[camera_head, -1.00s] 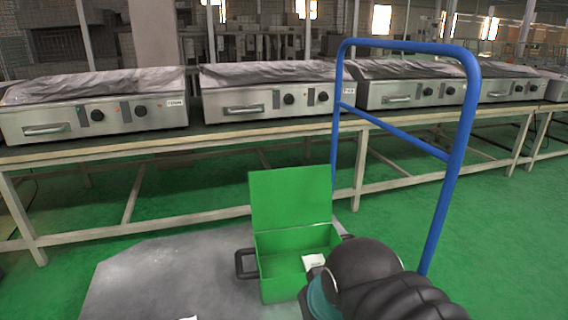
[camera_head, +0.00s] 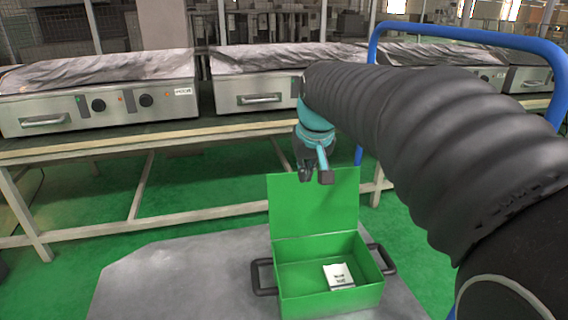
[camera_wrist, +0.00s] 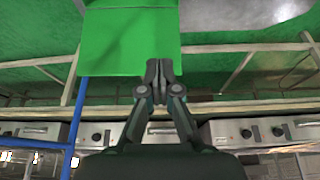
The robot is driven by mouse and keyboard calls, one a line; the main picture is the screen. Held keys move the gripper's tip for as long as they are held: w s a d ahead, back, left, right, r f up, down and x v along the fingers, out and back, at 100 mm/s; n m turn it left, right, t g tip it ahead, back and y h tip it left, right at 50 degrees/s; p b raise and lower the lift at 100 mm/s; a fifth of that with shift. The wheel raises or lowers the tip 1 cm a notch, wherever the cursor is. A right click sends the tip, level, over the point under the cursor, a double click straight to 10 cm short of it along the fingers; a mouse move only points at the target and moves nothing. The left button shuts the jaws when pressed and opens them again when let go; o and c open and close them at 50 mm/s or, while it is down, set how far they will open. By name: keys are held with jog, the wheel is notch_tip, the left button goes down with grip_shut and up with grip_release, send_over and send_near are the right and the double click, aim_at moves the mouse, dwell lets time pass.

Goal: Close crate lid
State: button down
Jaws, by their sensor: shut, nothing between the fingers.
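The green crate (camera_head: 302,296) sits on a grey platform, with a white labelled item (camera_head: 338,275) inside. Its green lid (camera_head: 330,215) stands open, upright at the back edge. My gripper (camera_head: 316,177) is at the lid's upper edge in the head view, and part of it covers the lid there. In the wrist view my gripper (camera_wrist: 158,66) is shut and empty, its tips overlapping the edge of the lid (camera_wrist: 130,42). I cannot tell whether the tips touch the lid.
The grey platform (camera_head: 170,280) has free room left of the crate. Behind it runs a long bench (camera_head: 110,150) with steel heating units (camera_head: 100,100). A blue handle rail (camera_head: 430,28) rises at the right. Black handles (camera_head: 262,278) stick out from the crate's sides.

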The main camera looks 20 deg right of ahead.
send_near(315, 174)
jog(key=s+a+r, duration=0.2)
jog(key=a+r, duration=0.2)
jog(key=a, duration=0.1)
jog(key=w+d+f+g+p, duration=0.1)
jog(key=w+d+f, duration=0.2)
jog(key=w, duration=0.3)
jog(key=w+d+f+p, duration=0.1)
jog(key=w+d+f, duration=0.2)
jog(key=w+d, duration=0.15)
notch_tip(315, 174, down, 10)
jog(key=b, duration=0.2)
jog(key=shift+a+m, duration=0.25)
jog(key=shift+m, duration=0.05)
jog(key=shift+s+f+b, duration=0.1)
jog(key=shift+s+b, duration=0.05)
jog(key=shift+b, duration=0.2)
